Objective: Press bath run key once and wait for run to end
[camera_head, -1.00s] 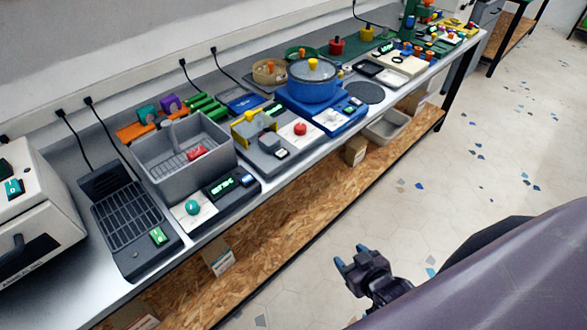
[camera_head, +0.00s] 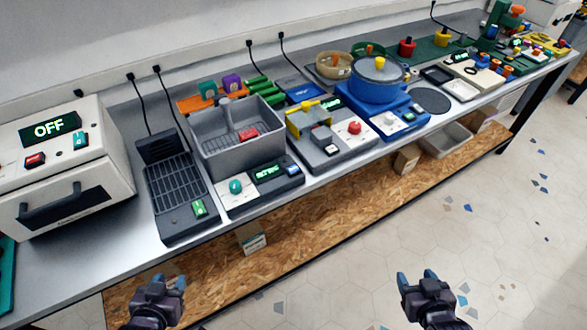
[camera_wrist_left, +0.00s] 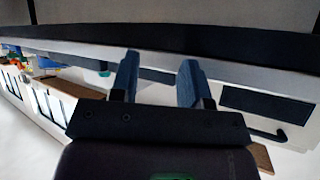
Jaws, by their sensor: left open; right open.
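The bath is a grey open basin (camera_head: 212,160) with a red item (camera_head: 248,134) inside, at centre left on the bench in the head view. Its front panel carries a green knob (camera_head: 236,186), a display with green lit text (camera_head: 268,172) too blurred to read surely, and a small light key (camera_head: 291,168) at the right end. My left gripper (camera_head: 168,283) is open and empty, in front of the bench and below the bath panel. The left wrist view also shows its two apart fingers (camera_wrist_left: 160,72). My right gripper (camera_head: 417,281) is open and empty over the floor, further right.
A white machine reading OFF (camera_head: 50,127) and a dark slatted unit (camera_head: 172,185) stand left of the bath. A grey unit with a red knob (camera_head: 354,128) and a blue pot (camera_head: 376,82) stand to its right. A wooden shelf (camera_head: 330,195) runs below the bench.

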